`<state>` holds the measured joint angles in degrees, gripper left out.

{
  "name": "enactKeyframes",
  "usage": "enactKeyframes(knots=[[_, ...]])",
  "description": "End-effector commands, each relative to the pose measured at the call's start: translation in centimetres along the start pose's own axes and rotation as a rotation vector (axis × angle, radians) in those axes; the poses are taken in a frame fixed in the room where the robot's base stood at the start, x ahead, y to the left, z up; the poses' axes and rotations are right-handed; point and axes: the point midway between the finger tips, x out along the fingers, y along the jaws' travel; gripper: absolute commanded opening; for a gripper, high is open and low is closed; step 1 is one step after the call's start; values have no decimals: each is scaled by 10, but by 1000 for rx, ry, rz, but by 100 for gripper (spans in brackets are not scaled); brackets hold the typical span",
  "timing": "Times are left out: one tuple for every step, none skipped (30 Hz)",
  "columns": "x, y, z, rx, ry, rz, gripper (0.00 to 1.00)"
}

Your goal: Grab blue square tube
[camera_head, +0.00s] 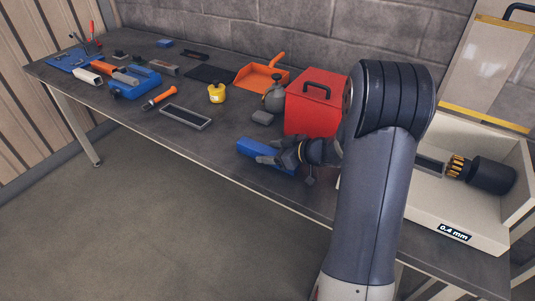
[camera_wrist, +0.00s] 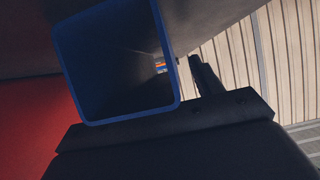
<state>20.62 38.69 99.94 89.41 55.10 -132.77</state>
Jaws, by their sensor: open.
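The blue square tube (camera_head: 248,148) lies on the grey workbench near its front edge, in front of the red box. In the wrist view the open end of the tube (camera_wrist: 115,72) faces the camera, with its blue rim and dark hollow inside. My gripper (camera_head: 270,156) is open at the right end of the tube, with its fingers reaching along it. One dark finger shows just right of the tube in the wrist view; the other is hidden there. Whether the fingers touch the tube I cannot tell.
A red toolbox (camera_head: 312,105) stands close behind my gripper. A pale bin (camera_head: 425,205) labelled 0.4 mm stands at the right.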

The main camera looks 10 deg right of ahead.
Motion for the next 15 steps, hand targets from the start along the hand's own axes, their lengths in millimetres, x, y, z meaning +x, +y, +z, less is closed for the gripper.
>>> enactKeyframes(knots=[[0, 0, 0, 0, 0, 0, 62], [0, 0, 0, 0, 0, 0, 62], [0, 0, 0, 0, 0, 0, 59], [0, 0, 0, 0, 0, 0, 57], [0, 0, 0, 0, 0, 0, 54], [0, 0, 0, 0, 0, 0, 51], [0, 0, 0, 0, 0, 0, 49], [0, 0, 0, 0, 0, 0, 46], [0, 0, 0, 0, 0, 0, 43], [0, 0, 0, 0, 0, 0, 41], [0, 0, 0, 0, 0, 0, 38], [0, 0, 0, 0, 0, 0, 35], [0, 0, 0, 0, 0, 0, 32], [0, 0, 0, 0, 0, 0, 30], [0, 0, 0, 0, 0, 0, 27]])
